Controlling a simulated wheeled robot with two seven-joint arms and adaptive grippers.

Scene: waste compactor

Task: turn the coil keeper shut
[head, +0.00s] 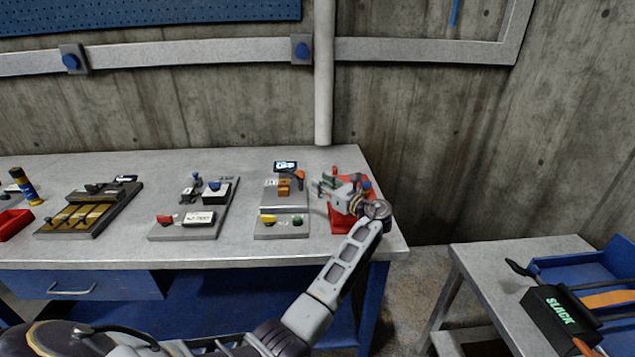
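My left gripper (320,187) is over the right end of the workbench, its fingers pointing left, in front of a red block or holder (339,222). The fingers are small, and I cannot tell whether they are open or shut. Just left of the fingertips is a grey fixture board (269,197) with an orange block (285,187), an orange-ended lever (297,175) and a small display (285,165). I cannot tell which part is the coil keeper or whether the fingers touch anything. The gripper hides part of the red holder. My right gripper is not in view.
The workbench (130,250) carries more boards to the left: one with red and white blocks (182,231), one with yellow slats (78,217). A pipe (324,80) rises behind. A side table (480,262) at right holds a black box marked SLACK (560,318).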

